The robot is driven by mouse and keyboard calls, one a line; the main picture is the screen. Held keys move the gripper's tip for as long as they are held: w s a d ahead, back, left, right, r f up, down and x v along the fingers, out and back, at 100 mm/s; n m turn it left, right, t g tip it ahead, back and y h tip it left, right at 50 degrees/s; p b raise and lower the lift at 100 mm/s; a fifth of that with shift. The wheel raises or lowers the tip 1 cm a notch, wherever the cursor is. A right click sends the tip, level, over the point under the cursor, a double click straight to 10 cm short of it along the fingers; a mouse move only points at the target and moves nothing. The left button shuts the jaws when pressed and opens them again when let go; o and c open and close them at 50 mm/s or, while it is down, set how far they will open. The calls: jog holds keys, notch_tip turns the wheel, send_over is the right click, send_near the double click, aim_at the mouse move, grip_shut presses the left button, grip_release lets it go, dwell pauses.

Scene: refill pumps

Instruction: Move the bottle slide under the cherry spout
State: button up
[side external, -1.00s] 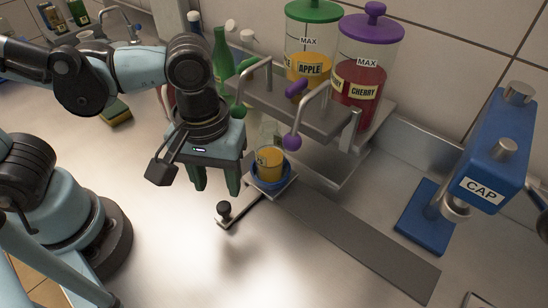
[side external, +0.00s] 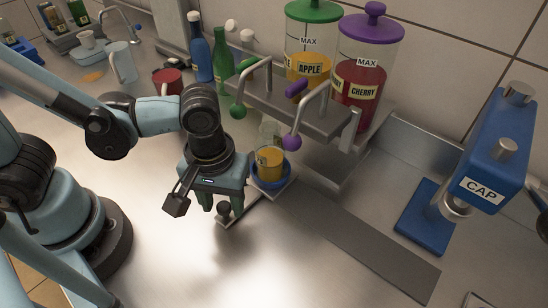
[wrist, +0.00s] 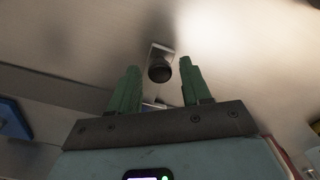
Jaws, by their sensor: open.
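The bottle slide (side external: 291,185) carries a blue holder (side external: 257,180) with a clear bottle (side external: 270,160) holding orange liquid. An arm with a dark knob (side external: 223,209) extends from it toward the front left. The cherry spout (side external: 300,118) is a bent steel tube with a purple ball, a little right of and above the bottle in the picture. My gripper (side external: 219,203) is open and low over the knob, with nothing held. In the wrist view, the knob (wrist: 160,69) shows between and just beyond the two green fingers (wrist: 160,86). Contact cannot be told.
A dark track (side external: 365,235) runs right along the counter. Apple (side external: 307,66) and cherry (side external: 361,88) tanks stand behind, with a green-ball apple spout (side external: 240,88). A blue CAP press (side external: 480,150) stands right. Bottles (side external: 222,60) and a red cup (side external: 167,82) stand back left.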

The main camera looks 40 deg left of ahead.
jog(key=c, duration=0.7)
jog(key=shift+d, duration=4.8)
jog(key=shift+c, duration=0.2)
jog(key=o, duration=0.9)
jog(key=shift+o, duration=0.2)
jog(key=shift+r, duration=0.1)
notch_tip(320, 180, up, 12)
